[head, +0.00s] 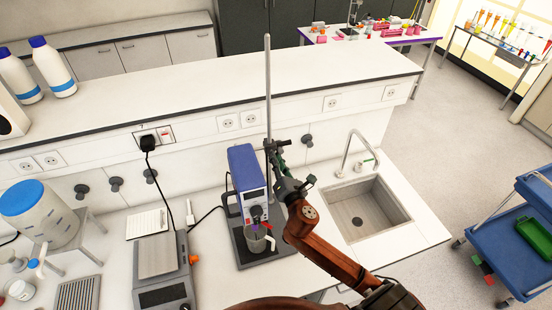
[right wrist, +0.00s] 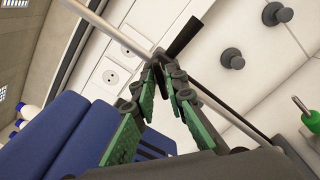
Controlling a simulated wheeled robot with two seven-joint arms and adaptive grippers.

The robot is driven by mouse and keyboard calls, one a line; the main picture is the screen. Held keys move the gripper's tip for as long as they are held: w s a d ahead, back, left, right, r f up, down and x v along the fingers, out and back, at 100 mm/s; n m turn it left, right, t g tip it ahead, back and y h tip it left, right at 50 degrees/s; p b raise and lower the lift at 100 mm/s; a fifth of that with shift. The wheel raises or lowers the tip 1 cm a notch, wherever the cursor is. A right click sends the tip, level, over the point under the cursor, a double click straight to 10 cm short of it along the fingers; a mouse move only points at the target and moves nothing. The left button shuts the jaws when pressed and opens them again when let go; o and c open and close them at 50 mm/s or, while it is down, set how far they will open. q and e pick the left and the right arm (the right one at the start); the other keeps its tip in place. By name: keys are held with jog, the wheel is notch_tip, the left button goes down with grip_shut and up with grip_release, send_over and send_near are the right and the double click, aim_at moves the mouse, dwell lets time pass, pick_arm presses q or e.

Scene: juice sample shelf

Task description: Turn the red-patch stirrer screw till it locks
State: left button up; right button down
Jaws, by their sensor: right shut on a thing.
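The stirrer (head: 246,172) has a blue body with a light front panel and hangs over a metal beaker (head: 256,238). A tall metal rod (head: 268,90) stands behind it, with a dark clamp on it. My right gripper (head: 277,158) reaches this clamp from the front right. In the right wrist view its green-padded fingers (right wrist: 158,68) close together at the rod, shut on a small dark part at the clamp, which I take as the stirrer screw. A black bar (right wrist: 185,38) sticks out beyond the fingertips. The fingers hide most of the screw, and I cannot make out a red patch on it. My left gripper is not in view.
A balance (head: 163,270) stands left of the stirrer, with a black cable running up to a wall socket. A sink (head: 366,210) with a tap lies to the right. The raised shelf (head: 210,85) behind is mostly clear, with white bottles (head: 52,67) at its left end.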

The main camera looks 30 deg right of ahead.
jog(key=m, duration=0.7)
jog(key=m+p, duration=0.1)
jog(key=m, duration=0.2)
jog(key=shift+d+f, duration=0.15)
jog(key=shift+f, duration=0.1)
jog(key=shift+m, duration=0.4)
jog(key=c, duration=2)
grip_release()
jog(key=v, duration=1.2)
